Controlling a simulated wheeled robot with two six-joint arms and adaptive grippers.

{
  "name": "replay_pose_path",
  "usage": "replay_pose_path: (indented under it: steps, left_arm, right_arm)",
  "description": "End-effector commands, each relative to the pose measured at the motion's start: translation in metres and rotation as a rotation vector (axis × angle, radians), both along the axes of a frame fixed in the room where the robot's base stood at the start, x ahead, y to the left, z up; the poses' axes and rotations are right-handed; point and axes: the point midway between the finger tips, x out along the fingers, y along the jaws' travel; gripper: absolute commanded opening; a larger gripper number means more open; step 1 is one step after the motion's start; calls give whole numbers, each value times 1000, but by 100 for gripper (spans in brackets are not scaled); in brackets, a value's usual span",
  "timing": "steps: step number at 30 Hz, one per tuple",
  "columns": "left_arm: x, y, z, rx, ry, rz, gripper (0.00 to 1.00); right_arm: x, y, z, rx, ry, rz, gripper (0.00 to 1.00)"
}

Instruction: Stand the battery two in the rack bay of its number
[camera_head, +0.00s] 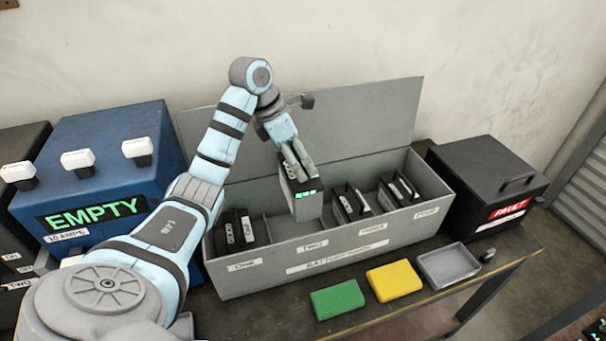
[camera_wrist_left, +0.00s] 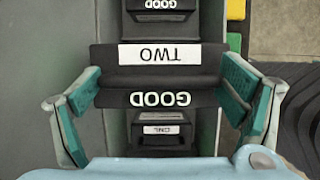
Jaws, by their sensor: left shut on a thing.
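My left gripper (camera_head: 296,168) is shut on a dark battery (camera_head: 307,206), held upright with a lit green display. In the left wrist view the battery (camera_wrist_left: 160,78) sits between both fingers and reads TWO and GOOD, upside down in the picture. The grey battery rack (camera_head: 262,275) has bays labelled ONE, TWO, THREE and FOUR along its front. The battery is over bay two (camera_head: 278,229), which shows no other battery. I cannot tell whether its lower end is below the rack's rim. My right gripper is not in view.
Black batteries stand in bay one (camera_head: 234,229), bay three (camera_head: 349,203) and bay four (camera_head: 399,190), beside the held one. A blue EMPTY box (camera_head: 105,180) is left, a black FAULT box (camera_head: 487,180) right. Green (camera_head: 337,299) and yellow (camera_head: 394,280) blocks and a grey tray (camera_head: 449,265) lie in front.

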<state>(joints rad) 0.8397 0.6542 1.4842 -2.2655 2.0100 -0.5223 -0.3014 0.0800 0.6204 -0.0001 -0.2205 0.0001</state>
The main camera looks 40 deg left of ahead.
Motion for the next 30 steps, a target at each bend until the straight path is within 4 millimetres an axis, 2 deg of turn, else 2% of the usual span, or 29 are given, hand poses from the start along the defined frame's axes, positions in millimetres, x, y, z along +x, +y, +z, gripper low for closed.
replay_pose_path:
  steps: [1, 3, 5, 12, 17, 24, 30]
  left_arm:
    - [0, 0, -31, 0, -4, 0, 28]
    - [0, 0, -50, 1, -2, -1, 28]
    - [0, 0, -67, 0, 0, -1, 28]
    - [0, 0, -116, 0, -2, -1, 28]
    - [1, 0, -130, 0, -5, -1, 28]
    - [0, -1, -166, 0, -5, 0, 28]
    - [1, 0, -170, 1, -5, -1, 28]
  right_arm:
    - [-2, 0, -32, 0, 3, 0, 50]
    - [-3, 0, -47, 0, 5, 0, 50]
    - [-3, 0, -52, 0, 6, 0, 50]
    - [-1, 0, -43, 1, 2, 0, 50]
    - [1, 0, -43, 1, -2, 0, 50]
    - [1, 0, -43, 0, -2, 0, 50]
    - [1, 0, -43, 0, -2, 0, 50]
